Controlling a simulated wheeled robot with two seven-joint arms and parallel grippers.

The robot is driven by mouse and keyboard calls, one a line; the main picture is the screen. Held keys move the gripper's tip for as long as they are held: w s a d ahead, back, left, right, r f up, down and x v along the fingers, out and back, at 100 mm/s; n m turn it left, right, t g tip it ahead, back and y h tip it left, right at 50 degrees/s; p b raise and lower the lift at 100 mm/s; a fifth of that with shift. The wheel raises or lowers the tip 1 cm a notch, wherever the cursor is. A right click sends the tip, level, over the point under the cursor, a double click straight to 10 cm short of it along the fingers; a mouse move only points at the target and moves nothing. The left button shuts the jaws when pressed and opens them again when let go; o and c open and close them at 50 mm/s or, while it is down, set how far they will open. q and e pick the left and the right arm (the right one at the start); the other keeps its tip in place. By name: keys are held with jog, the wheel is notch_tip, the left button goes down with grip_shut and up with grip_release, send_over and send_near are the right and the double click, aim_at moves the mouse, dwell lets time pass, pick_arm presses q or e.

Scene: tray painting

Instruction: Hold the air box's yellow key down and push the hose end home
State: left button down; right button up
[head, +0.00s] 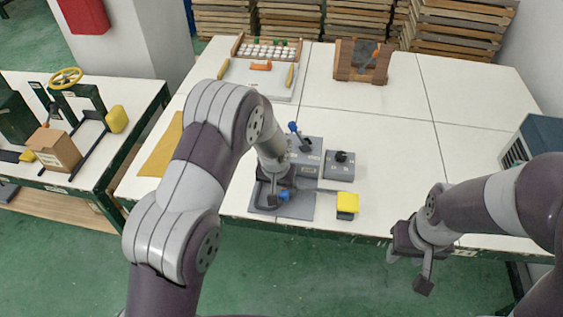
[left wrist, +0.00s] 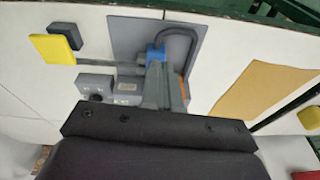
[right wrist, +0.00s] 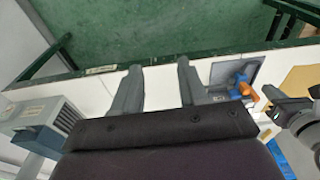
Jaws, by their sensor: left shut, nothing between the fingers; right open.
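The grey air box (head: 309,158) stands behind a grey mat (head: 300,211), with a blue-topped black part at its left. A yellow block (head: 347,202) with a dark part stands right of the mat; I cannot tell if it is the key. It also shows in the left wrist view (left wrist: 57,50). The grey hose (left wrist: 181,34) curves over the mat, and its blue part (left wrist: 155,55) is by my left fingertips. My left gripper (head: 274,199) is shut and empty, low over the mat. My right gripper (head: 408,271) is open and empty, near the table's front edge.
A small grey box with a black knob (head: 340,162) stands right of the air box. A tan sheet (head: 161,147) lies at the left. A tray of white pieces (head: 270,50) and a brown wooden holder (head: 345,73) are at the back. The table's right middle is clear.

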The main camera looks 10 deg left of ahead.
jog(key=shift+s+a, duration=0.15)
jog(key=shift+s, duration=0.1)
jog(key=shift+w+f, duration=0.1)
grip_shut()
jog(key=w+a+f, duration=0.2)
jog(key=w+f, duration=0.3)
jog(key=w, duration=0.4)
jog(key=w+a+f+t+h, duration=0.1)
jog(key=w+a+f, duration=0.2)
jog(key=w, duration=0.7)
jog(key=w+a+f+h, duration=0.1)
jog(key=w+a+f, duration=0.2)
jog(key=w+f, duration=0.5)
jog(key=shift+w+a, duration=0.15)
jog(key=shift+w, duration=0.65)
jog(key=shift+s, duration=0.1)
pick_arm(q)
jog(key=w, duration=0.1)
jog(key=w+r, duration=0.1)
jog(key=w+n+t, duration=0.1)
jog(key=shift+d+r, duration=0.1)
jog(key=shift+r, duration=0.15)
pick_arm(e)
jog(key=shift+f, duration=0.1)
